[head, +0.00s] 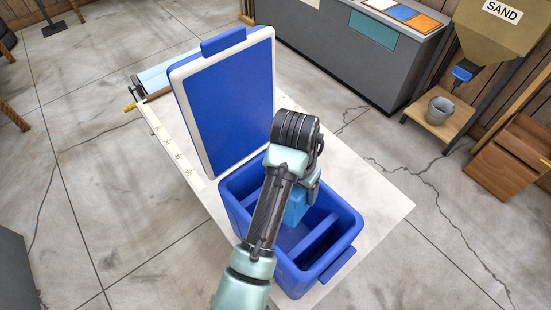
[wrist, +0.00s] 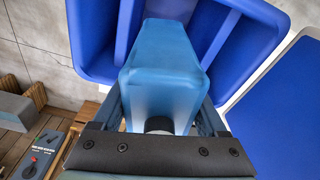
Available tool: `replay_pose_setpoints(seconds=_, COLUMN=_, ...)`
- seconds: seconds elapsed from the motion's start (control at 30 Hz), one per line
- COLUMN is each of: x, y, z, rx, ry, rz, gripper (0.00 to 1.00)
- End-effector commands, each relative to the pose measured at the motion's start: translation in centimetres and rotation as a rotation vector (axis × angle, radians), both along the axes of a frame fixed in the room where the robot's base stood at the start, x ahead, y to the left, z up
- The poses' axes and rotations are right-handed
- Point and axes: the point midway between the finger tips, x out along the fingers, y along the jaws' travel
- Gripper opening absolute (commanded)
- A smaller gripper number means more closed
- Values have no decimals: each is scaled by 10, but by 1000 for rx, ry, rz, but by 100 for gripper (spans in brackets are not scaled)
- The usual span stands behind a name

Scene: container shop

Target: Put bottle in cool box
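The cool box (head: 350,228) is blue and stands with its lid (head: 225,100) raised on the left side. Its inside is split by dividers, which also show in the wrist view (wrist: 210,35). The bottle (head: 295,207) is a light blue block-like shape with a dark neck or cap near my palm. It also fills the middle of the wrist view (wrist: 160,65). My gripper (wrist: 163,105) has a finger on each side of the bottle and is shut on it. The bottle is over or partly within the box's middle; my arm hides part, so its depth is unclear.
The box stands on a pale table (head: 388,200) with some bare surface to the right. A grey counter (head: 345,55) stands behind. A sand hopper (head: 500,40) and a bucket (head: 439,110) on a wooden stand are at the right.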

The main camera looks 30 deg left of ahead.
Motion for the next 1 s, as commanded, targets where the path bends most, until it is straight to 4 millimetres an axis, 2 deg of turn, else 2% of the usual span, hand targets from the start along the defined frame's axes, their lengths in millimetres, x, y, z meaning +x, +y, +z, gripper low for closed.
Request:
replay_pose_setpoints(seconds=0.03, x=1, y=0, z=1, rx=1, ry=-3, rz=0, gripper=84)
replay_pose_setpoints(seconds=0.13, x=0, y=0, z=1, rx=1, ry=-2, rz=0, gripper=100)
replay_pose_setpoints(seconds=0.47, x=0, y=0, z=4, rx=0, ry=-1, rz=0, gripper=100)
replay_pose_setpoints(seconds=0.57, x=-1, y=0, z=16, rx=2, ry=-5, rz=-2, gripper=100)
replay_pose_setpoints(seconds=0.7, x=-6, y=1, z=53, rx=2, ry=-5, rz=-2, gripper=100)
replay_pose_setpoints(seconds=0.8, x=-10, y=1, z=72, rx=1, ry=0, rz=1, gripper=100)
replay_pose_setpoints(seconds=0.9, x=-12, y=1, z=86, rx=1, ry=0, rz=1, gripper=100)
replay_pose_setpoints(seconds=1.0, x=-9, y=3, z=88, rx=4, ry=-14, rz=1, gripper=100)
